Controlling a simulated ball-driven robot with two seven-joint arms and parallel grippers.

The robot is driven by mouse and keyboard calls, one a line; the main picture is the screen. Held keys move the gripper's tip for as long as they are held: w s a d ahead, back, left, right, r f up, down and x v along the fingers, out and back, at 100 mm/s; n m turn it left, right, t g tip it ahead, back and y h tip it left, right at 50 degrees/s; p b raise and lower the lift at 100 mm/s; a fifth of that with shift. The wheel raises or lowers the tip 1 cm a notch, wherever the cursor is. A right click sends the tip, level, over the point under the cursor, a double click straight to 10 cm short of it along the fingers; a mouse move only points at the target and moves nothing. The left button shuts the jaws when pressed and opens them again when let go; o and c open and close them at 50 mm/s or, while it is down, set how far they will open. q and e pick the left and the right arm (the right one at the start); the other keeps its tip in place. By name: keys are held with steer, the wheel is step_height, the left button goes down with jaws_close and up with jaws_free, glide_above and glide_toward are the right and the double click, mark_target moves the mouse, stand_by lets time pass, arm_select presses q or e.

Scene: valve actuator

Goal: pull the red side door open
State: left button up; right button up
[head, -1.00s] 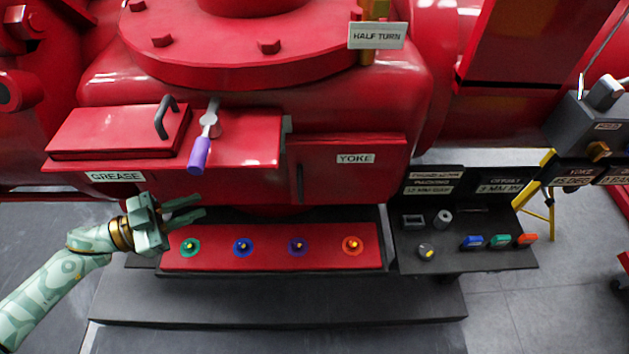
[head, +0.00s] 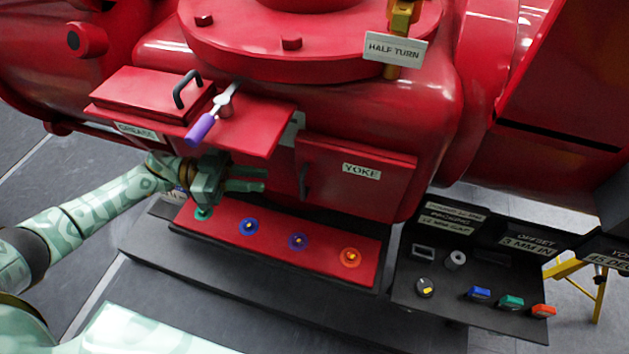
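The red side door (head: 355,183) carries a YOKE label and sits in the red valve body, right of the grease shelf. It looks shut. Its dark vertical handle (head: 304,182) is at the door's left edge. My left gripper (head: 262,180) is left of the handle, under the shelf and above the red strip with coloured rings. Its two fingers are apart and point right toward the handle, with a gap to it and nothing between them. My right gripper is out of view.
The red grease shelf (head: 255,132) with a purple-handled lever (head: 207,123) overhangs my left gripper. The red strip (head: 325,256) with coloured rings lies below. A dark tray (head: 455,295) with small blocks stands right of it. A yellow stand (head: 585,280) is further right.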

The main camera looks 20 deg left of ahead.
arm_select(q)
steer(key=w+d, duration=0.2)
steer(key=d, duration=0.9)
steer(key=shift+d, duration=0.35)
jaws_close()
